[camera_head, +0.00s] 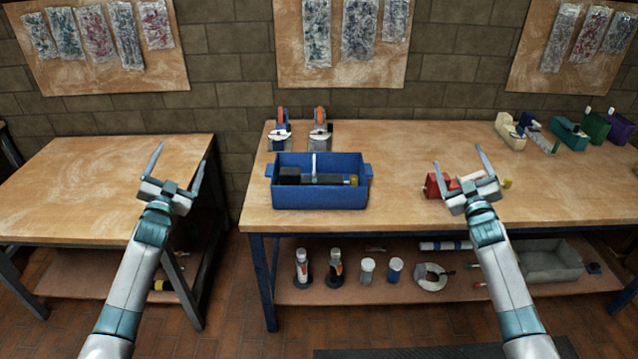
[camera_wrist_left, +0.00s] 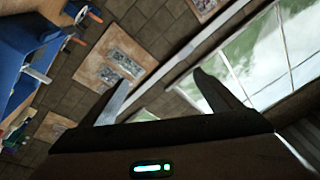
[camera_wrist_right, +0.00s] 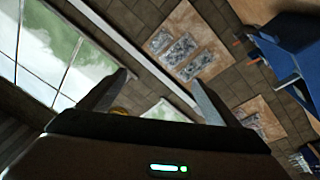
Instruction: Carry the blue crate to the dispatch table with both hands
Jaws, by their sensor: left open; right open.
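The blue crate (camera_head: 320,195) stands on the wooden table in the middle of the head view, with a small handle lug on each side. It holds a black tool and a few small items, partly hidden by its walls. My left gripper (camera_head: 180,165) is open and empty, left of the crate and apart from it. My right gripper (camera_head: 465,172) is open and empty, right of the crate and apart from it. The crate also shows at the left edge of the left wrist view (camera_wrist_left: 32,52) and at the upper right of the right wrist view (camera_wrist_right: 292,48). Which table is the dispatch table I cannot tell.
A bare wooden table (camera_head: 70,185) stands at the left, with a gap between the tables. Two tape dispensers (camera_head: 319,130) stand behind the crate. A red object (camera_head: 436,186) lies by my right gripper. Several dispensers (camera_head: 570,133) stand at the back right. Bottles and a grey bin (camera_head: 550,262) occupy the lower shelf.

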